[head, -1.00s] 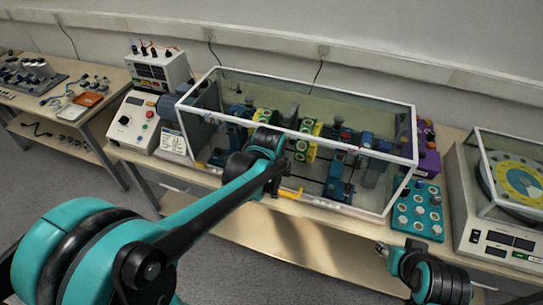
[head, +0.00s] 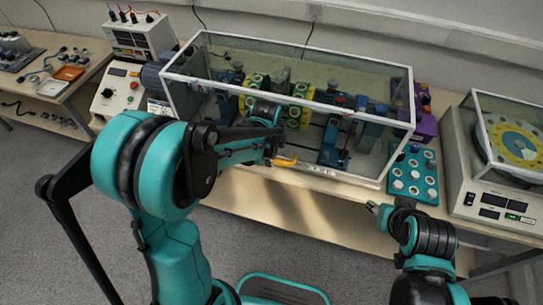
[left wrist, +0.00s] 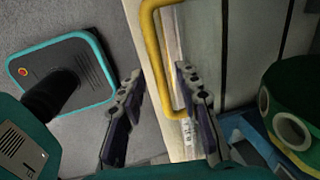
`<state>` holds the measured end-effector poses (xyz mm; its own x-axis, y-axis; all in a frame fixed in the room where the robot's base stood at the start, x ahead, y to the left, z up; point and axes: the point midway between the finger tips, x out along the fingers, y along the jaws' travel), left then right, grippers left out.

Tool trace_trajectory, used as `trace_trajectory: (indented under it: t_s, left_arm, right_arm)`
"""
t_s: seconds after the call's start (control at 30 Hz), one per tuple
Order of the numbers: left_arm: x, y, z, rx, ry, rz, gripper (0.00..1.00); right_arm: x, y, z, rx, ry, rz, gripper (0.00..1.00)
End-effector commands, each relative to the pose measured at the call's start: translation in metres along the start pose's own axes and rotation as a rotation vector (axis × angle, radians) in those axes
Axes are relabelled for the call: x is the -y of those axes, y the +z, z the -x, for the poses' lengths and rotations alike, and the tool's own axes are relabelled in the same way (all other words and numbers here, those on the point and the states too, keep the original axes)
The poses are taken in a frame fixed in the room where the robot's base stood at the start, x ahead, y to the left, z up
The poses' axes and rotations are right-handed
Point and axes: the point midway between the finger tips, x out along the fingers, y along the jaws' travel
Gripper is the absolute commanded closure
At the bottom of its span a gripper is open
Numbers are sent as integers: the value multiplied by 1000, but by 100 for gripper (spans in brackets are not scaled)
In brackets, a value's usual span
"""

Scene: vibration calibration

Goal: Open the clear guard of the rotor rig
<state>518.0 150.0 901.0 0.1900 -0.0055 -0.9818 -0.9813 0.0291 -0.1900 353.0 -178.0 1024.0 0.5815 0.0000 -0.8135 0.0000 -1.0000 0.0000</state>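The clear guard (head: 290,165) is a glass box with a white frame over the rotor rig (head: 300,105) on the bench. It looks shut, its front lower edge down at the bench. A yellow handle (head: 286,161) sits low on its front side. My left gripper (head: 276,150) is at this handle. In the left wrist view, the left gripper (left wrist: 158,85) is open, with the yellow handle (left wrist: 158,55) running between its fingers, closer to the right one. I cannot tell whether they touch. My right gripper (head: 372,208) hangs empty in front of the bench, its finger opening too small to judge.
A teal tray (head: 424,160) with round pieces lies right of the guard, a purple device (head: 425,120) behind it. A dial instrument under a clear cover (head: 463,190) stands far right. A control box (head: 120,92) stands left.

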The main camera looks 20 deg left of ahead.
Motion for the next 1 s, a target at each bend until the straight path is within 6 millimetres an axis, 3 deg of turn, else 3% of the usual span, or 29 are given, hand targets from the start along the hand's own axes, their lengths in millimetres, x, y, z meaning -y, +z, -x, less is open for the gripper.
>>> trace_trajectory:
  t_s: [0.1,0.2,0.23,0.47,0.67,0.87,1.0]
  left_arm:
    - [0,0,0,0,0,0,70]
    - [0,0,1,0,0,0,96]
    - [0,0,1,0,0,0,100]
    - [0,0,1,0,1,0,100]
    - [2,0,16,0,36,0,100]
    - [10,0,55,1,139,0,100]
    - [19,0,94,1,136,0,100]
  right_arm:
    - [0,0,0,0,0,0,60]
    - [0,0,0,0,0,0,60]
    - [0,0,0,0,0,0,60]
    - [0,-1,1,0,0,0,60]
    - [0,-7,10,0,0,0,60]
    - [0,-23,32,0,0,0,60]
    - [0,-39,55,0,0,0,60]
